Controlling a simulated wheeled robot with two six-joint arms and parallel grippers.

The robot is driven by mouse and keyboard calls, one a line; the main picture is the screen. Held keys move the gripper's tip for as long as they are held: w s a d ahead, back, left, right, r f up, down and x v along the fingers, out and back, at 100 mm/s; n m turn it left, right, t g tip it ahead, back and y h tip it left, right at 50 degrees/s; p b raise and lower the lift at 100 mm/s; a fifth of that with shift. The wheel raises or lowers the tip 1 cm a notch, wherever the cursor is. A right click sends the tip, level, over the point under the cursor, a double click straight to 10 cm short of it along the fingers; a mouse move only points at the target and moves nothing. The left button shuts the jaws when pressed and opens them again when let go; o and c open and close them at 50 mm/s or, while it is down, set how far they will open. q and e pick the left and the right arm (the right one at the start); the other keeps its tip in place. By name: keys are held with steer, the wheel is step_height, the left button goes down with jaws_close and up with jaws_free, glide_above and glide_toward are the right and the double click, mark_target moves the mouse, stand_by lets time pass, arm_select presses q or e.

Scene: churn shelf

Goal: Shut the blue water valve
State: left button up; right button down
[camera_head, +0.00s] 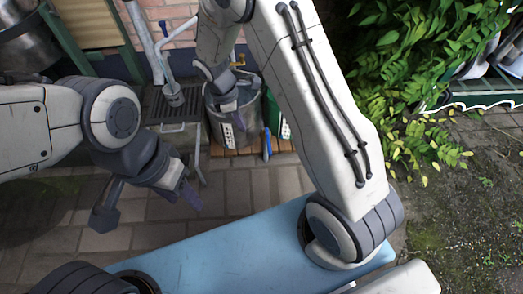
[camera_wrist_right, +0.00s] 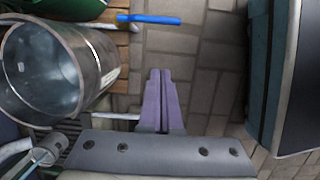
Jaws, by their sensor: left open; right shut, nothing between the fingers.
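A blue lever handle (camera_head: 267,145) stands upright in the head view, just right of the metal bucket. In the right wrist view the blue lever (camera_wrist_right: 150,18) lies sideways near the top edge, with a brass-coloured fitting at its left end. My right gripper (camera_head: 240,121) is in front of the bucket, left of the lever and apart from it. Its purple fingers (camera_wrist_right: 160,75) are shut together and empty. My left gripper (camera_head: 189,195) is open and empty over the paving, well away from the lever. A smaller blue part (camera_head: 163,28) tops a grey pipe at the upper left.
The metal bucket (camera_wrist_right: 62,68) stands close to my right gripper, on wooden slats (camera_wrist_right: 122,51). A green container (camera_head: 273,108) is behind the lever. A yellow tap (camera_head: 238,61) is above the bucket. Leafy plants (camera_head: 410,60) fill the right. Paving (camera_wrist_right: 194,72) beneath my right fingers is clear.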

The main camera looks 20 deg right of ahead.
mark_target(268, 141)
steer(key=shift+f, duration=0.1)
steer(key=s+d+f+b, duration=0.1)
steer(key=d+f+b, duration=0.5)
steer(key=f+b, duration=0.3)
steer(key=shift+s+f, duration=0.35)
steer(key=shift+f, duration=0.4)
